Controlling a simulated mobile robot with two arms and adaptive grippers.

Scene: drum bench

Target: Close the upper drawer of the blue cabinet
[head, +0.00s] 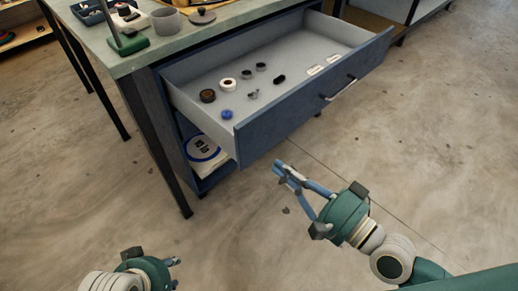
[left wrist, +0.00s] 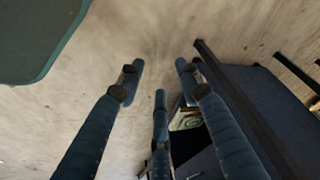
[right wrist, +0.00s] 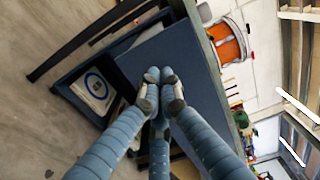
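The blue cabinet (head: 176,125) stands under the workbench, and its upper drawer (head: 262,137) is pulled far out. In the right wrist view the blue drawer front (right wrist: 195,70) lies behind the fingers. My left gripper (head: 174,272) is low at the left, away from the cabinet. In the left wrist view its fingers (left wrist: 160,78) are spread and empty.
Several small rings and caps lie in the drawer, including a white ring (head: 228,84) and a blue cap (head: 227,114). The lower compartment holds a bag with a blue ring (head: 203,150). A grey cup (head: 166,22) stands on the bench. Floor before the drawer is clear.

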